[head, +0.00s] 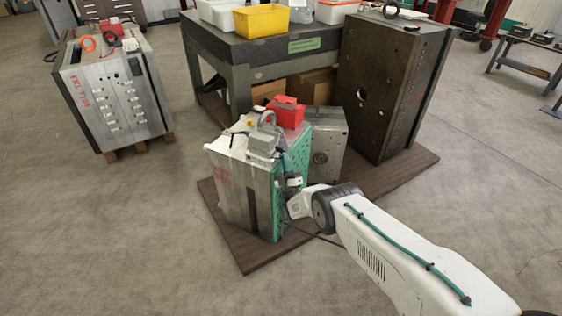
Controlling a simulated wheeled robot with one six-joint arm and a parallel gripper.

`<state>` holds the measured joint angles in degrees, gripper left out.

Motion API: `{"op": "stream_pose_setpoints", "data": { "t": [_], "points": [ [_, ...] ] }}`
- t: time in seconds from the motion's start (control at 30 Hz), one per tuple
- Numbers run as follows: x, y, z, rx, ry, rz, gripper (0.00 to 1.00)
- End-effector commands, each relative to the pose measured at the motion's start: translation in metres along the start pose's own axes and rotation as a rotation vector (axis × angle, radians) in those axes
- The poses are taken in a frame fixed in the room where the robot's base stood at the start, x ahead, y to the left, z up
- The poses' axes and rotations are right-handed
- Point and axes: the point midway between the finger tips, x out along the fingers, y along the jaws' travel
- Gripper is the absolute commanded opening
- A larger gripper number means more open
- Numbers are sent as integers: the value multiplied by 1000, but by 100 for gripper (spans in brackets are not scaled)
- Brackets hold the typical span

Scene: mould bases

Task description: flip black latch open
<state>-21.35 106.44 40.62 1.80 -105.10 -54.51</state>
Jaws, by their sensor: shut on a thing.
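The mould base (234,183) with silver and green plates stands on a brown wooden board (254,258) in the middle of the head view. My gripper (288,182) is at its green right-hand side, reached by my white arm from the lower right. The gripper is shut on a small dark part there, which looks like the black latch (279,185). The latch is small and partly hidden by the gripper, so its angle cannot be told. A grey connector housing (263,144) and a red box (286,114) sit on top of the mould base.
A smaller grey block (329,145) stands right behind the mould base. A tall dark steel block (385,95) is on the board at the back right. A workbench (262,48) with bins stands behind. Another mould (113,98) is on a pallet at left. The front floor is clear.

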Motion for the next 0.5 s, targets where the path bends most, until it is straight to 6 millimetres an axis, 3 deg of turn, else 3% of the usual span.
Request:
{"op": "stream_pose_setpoints", "data": {
  "t": [0.13,0.2,0.23,0.5],
  "points": [
    [0,3,3,-4,-4,5,0],
    [0,3,3,-4,-5,5,26],
    [0,2,3,-4,-4,4,32],
    [0,-1,-1,0,-1,0,32]
  ]
}}
